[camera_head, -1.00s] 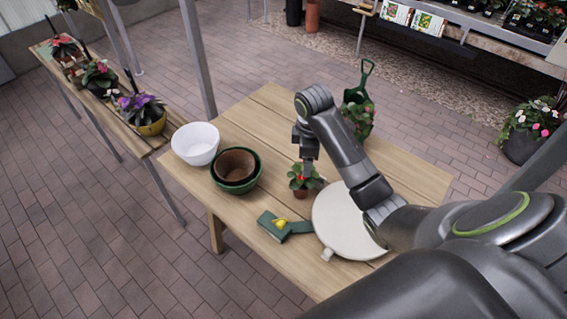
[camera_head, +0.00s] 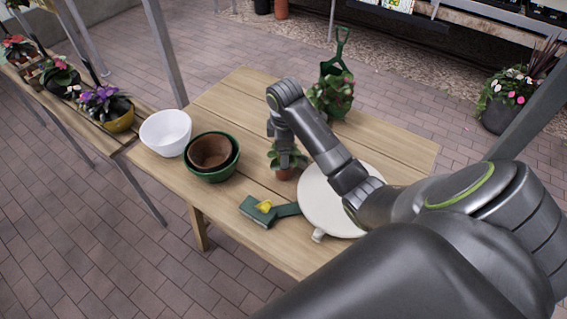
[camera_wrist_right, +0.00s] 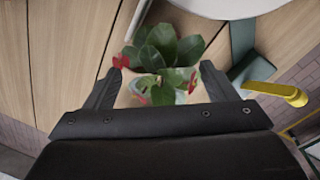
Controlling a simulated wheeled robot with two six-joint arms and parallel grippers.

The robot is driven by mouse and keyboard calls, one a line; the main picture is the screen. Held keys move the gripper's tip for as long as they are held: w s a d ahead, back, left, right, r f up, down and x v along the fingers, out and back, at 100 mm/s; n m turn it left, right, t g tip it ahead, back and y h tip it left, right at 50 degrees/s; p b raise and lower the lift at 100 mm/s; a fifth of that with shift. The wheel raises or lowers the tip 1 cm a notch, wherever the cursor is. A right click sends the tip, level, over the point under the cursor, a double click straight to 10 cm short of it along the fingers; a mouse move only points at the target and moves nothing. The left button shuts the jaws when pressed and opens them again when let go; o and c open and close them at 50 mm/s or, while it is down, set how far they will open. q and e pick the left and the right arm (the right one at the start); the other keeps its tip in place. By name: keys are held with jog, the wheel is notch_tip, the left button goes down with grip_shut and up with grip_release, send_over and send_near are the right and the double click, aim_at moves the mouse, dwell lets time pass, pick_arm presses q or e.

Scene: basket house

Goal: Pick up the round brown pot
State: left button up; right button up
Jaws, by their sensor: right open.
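The round brown pot (camera_head: 210,151) sits inside a green bowl (camera_head: 213,174) on the wooden table in the head view. My right gripper (camera_head: 285,160) is to the right of it, over a small potted plant (camera_head: 284,172) with green leaves. In the right wrist view my right gripper (camera_wrist_right: 160,82) is open, with the plant's leaves and red flowers (camera_wrist_right: 165,55) between and beyond its fingers. I cannot tell whether the fingers touch the leaves. My left gripper is not in view.
A white bowl (camera_head: 165,133) stands left of the green bowl. A green hand tool with a yellow part (camera_head: 265,207) and a round white object (camera_head: 322,205) lie in front and to the right. A leafy plant (camera_head: 332,95) stands behind.

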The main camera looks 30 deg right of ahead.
notch_tip(320, 180, down, 3)
jog(key=shift+w+d+r, duration=0.1)
jog(key=shift+r, duration=0.05)
notch_tip(320, 180, down, 4)
jog(key=shift+p, duration=0.7)
jog(key=shift+f, duration=0.7)
jog(key=shift+c, duration=0.2)
jog(key=c, duration=1.1)
